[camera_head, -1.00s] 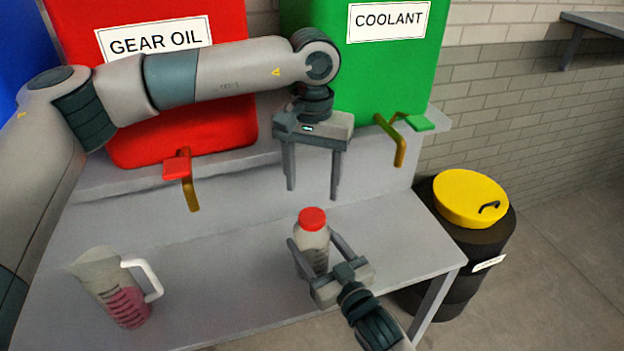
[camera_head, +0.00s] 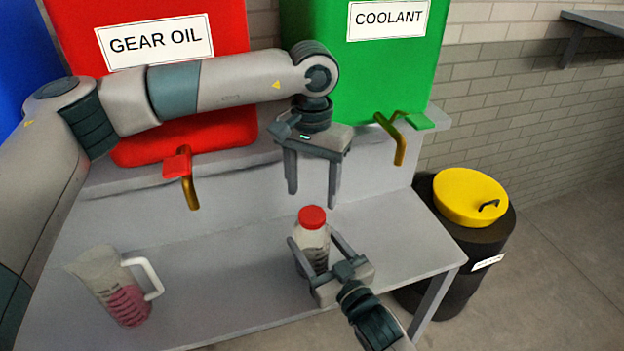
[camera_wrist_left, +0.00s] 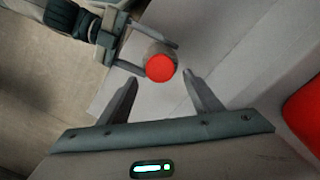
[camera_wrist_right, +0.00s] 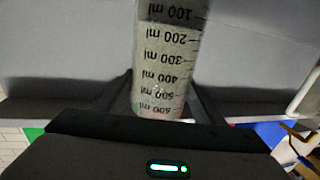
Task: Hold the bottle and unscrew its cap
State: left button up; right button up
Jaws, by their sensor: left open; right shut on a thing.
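The bottle (camera_head: 312,250) stands upright on the bench with a red cap (camera_head: 312,217) on top. My right gripper (camera_head: 312,256) is shut on the bottle's body from the front right. In the right wrist view the bottle (camera_wrist_right: 165,60) shows dark millilitre marks between the fingers. My left gripper (camera_head: 311,196) is open and empty, pointing down just above the cap. In the left wrist view the red cap (camera_wrist_left: 160,68) lies beyond the open fingers (camera_wrist_left: 163,80), roughly in line with the gap between them.
A measuring jug (camera_head: 115,287) with pink liquid stands on the bench (camera_head: 225,265) at the left. Red gear oil (camera_head: 185,130) and green coolant (camera_head: 375,75) tanks with taps stand behind. A black bin (camera_head: 465,240) with a yellow lid stands right of the bench.

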aim_at(312, 214)
pick_arm(q)
jog(key=shift+f, duration=2.95)
jog(key=c, duration=1.1)
jog(key=shift+n, duration=1.7)
jog(key=o, duration=1.2)
jog(key=shift+c, duration=0.2)
jog(key=shift+r, duration=0.15)
